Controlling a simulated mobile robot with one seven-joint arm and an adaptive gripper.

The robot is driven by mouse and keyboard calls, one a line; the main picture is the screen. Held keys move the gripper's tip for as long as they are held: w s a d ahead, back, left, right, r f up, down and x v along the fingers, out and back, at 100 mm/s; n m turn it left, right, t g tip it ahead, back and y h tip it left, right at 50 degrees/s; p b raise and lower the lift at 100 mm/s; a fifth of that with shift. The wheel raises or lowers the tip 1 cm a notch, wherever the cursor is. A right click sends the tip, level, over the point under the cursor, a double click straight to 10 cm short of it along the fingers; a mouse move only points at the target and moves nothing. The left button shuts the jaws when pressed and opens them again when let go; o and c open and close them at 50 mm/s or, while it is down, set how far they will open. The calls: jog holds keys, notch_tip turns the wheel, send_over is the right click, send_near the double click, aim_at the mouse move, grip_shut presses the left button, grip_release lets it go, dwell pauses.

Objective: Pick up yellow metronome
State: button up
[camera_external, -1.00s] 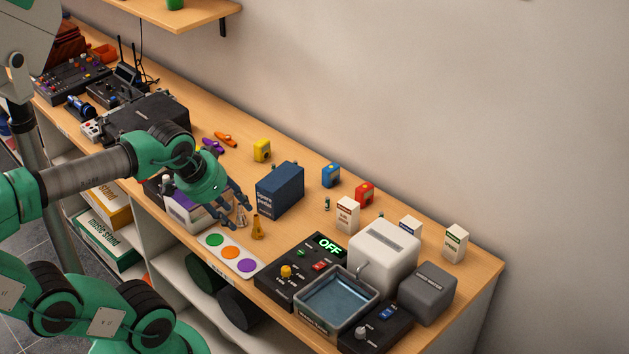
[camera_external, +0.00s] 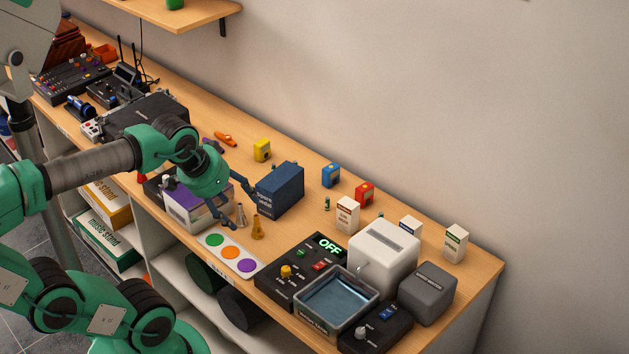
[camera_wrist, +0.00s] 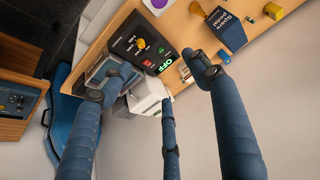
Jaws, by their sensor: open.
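A blue metronome (camera_external: 330,175) and a red one (camera_external: 364,194) stand right of the yellow one. An orange kazoo-like item (camera_external: 226,139) lies left of it. The wall is behind.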

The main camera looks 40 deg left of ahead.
jog(key=w+a+r+g+p, duration=0.1)
jog(key=w+a+r+p, duration=0.2)
jog(key=w, duration=0.4)
jog(key=w+a+r+p, duration=0.2)
jog(key=w+a+p, duration=0.15)
jog(key=w, duration=0.35)
jog(key=w+a+r+g+p, duration=0.1)
jog(key=w+a+r+p, duration=0.2)
jog(key=w, duration=0.5)
jog(key=n+g+p, duration=0.1)
jog(key=g+p, duration=0.1)
jog(key=p, duration=1.4)
send_over(263, 142)
jog(key=s, duration=0.2)
notch_tip(263, 142, down, 22)
jog(key=shift+w+d, duration=0.1)
jog(key=shift+d, duration=0.1)
jog(key=shift+w+f+p, duration=0.2)
jog(key=shift+f, duration=1.2)
jog(key=shift+w+f+p, duration=0.25)
jog(key=shift+f, duration=1.1)
jog(key=shift+w+f+p, duration=0.2)
jog(key=shift+f, duration=1.2)
